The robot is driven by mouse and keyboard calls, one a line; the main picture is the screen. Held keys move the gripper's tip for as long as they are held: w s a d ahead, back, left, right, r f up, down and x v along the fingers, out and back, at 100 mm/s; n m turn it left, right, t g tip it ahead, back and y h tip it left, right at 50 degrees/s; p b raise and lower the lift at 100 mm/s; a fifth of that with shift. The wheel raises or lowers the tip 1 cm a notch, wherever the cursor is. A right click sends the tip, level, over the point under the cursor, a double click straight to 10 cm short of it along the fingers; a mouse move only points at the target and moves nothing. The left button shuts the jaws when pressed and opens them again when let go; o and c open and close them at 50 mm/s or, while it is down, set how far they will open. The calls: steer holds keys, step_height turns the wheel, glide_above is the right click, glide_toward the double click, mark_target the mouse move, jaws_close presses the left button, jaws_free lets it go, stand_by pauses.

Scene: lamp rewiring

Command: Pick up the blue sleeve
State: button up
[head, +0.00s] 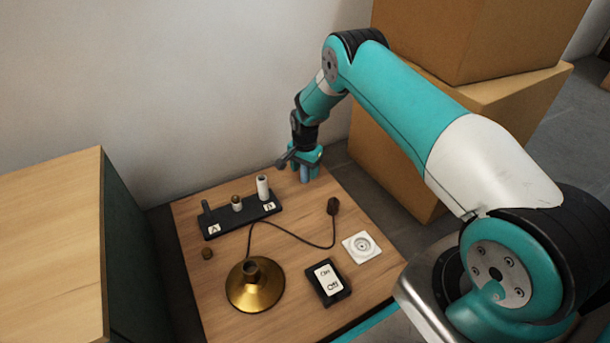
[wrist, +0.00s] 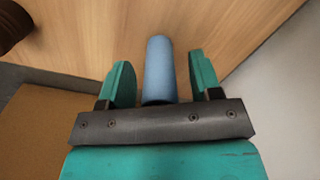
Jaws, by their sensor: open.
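The blue sleeve (wrist: 161,70) is a plain blue cylinder standing on the wooden board, between the two open fingers of my gripper (wrist: 160,84) in the wrist view. Gaps show between the sleeve and both fingers there. In the head view the sleeve (head: 305,174) is partly hidden under my gripper (head: 305,165), which is at the board's back right edge. The sleeve's lower end is hidden by the gripper body in the wrist view.
The wooden board (head: 205,290) bears a black rack (head: 245,222) with posts, a brass lamp base (head: 255,290) with a cord, a white socket (head: 362,247) and a black switch box (head: 328,283). Cardboard boxes (head: 395,150) stand right of the board; a wall is behind.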

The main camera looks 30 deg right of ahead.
steer(key=shift+r, duration=0.1)
steer(key=shift+c, duration=0.2)
steer(key=c, duration=0.9)
steer(key=shift+c, duration=0.2)
